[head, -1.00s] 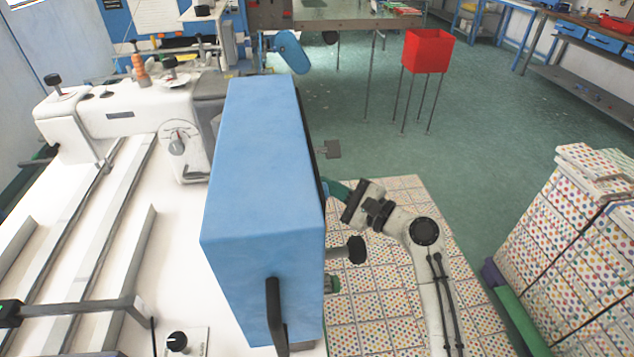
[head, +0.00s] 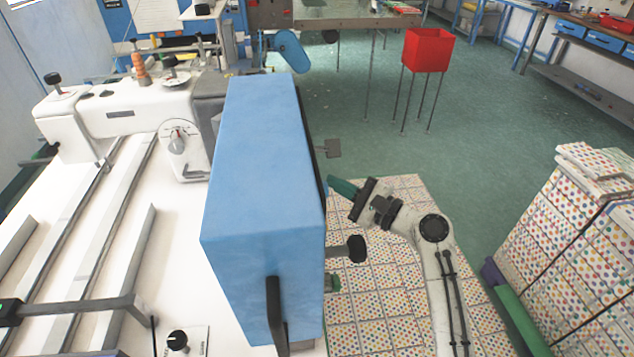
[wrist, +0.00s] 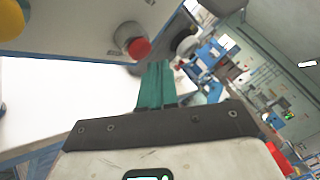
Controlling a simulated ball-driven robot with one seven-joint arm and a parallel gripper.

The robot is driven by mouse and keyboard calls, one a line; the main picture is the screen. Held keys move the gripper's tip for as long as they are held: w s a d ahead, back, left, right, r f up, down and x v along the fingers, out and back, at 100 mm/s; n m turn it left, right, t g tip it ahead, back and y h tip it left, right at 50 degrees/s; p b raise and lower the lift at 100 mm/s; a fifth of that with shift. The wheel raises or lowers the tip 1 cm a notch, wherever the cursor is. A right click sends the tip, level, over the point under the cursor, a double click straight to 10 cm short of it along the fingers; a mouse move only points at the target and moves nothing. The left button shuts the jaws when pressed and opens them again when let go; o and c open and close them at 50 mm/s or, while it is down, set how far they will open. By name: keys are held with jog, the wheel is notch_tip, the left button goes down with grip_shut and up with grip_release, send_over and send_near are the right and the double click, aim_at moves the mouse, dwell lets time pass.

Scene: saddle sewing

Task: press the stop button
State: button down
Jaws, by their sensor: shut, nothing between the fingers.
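A red-capped round button (wrist: 138,48) in a grey collar sits on a pale panel (wrist: 75,38) in the wrist view; I see no readable label on it. The blue box (head: 262,170) hides the button in the head view. My gripper (wrist: 157,68) has teal fingers pressed together, with nothing between them. In the wrist view the fingertips show just below and right of the red cap; I cannot tell whether they touch it. In the head view my gripper (head: 336,184) is close to the right side of the blue box.
A yellow round part (wrist: 10,18) is on the panel's left. A black knob (head: 357,248) sticks out right of the blue box. A white sewing machine (head: 130,115) stands left. Dotted boxes (head: 570,240) are stacked right. Open green floor (head: 480,120) lies beyond.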

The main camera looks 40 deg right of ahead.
jog(key=s+d, duration=0.2)
jog(key=d, duration=0.2)
jog(key=shift+s+d, duration=0.1)
jog(key=shift+s, duration=0.3)
dwell(1.1)
